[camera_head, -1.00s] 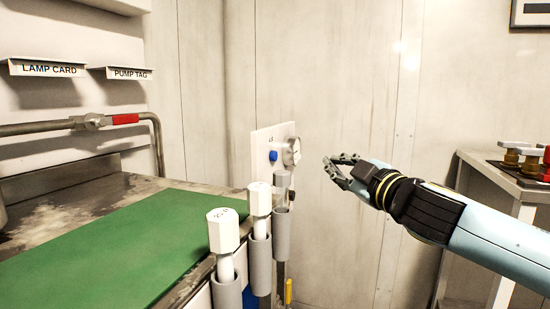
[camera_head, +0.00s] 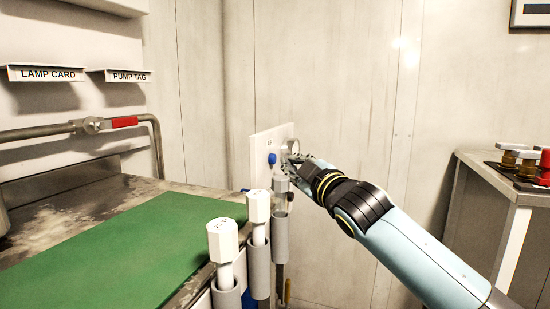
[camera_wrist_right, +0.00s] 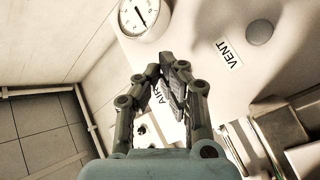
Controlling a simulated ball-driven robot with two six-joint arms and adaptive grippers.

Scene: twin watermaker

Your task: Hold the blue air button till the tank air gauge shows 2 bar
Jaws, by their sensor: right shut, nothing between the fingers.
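The blue air button (camera_head: 272,158) sits on a white panel (camera_head: 261,143) on the far side of the bench. My right gripper (camera_head: 289,162) is shut and empty, just right of the blue button in the head view. It covers part of the gauge (camera_head: 293,145). In the right wrist view, the shut fingers (camera_wrist_right: 170,72) point at the panel and partly cover an AIR label (camera_wrist_right: 160,96). The blue button does not show there. The gauge dial (camera_wrist_right: 146,16) is at the top; its reading is too small to tell. Contact with the panel cannot be told. My left gripper is out of view.
A grey round knob (camera_wrist_right: 260,32) is beside the VENT label (camera_wrist_right: 230,54). White-capped handles (camera_head: 222,241) stand in grey tubes along the bench edge, below the panel. A green mat (camera_head: 130,255) covers the bench. A side table (camera_head: 490,190) with several coloured knobs is at right.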

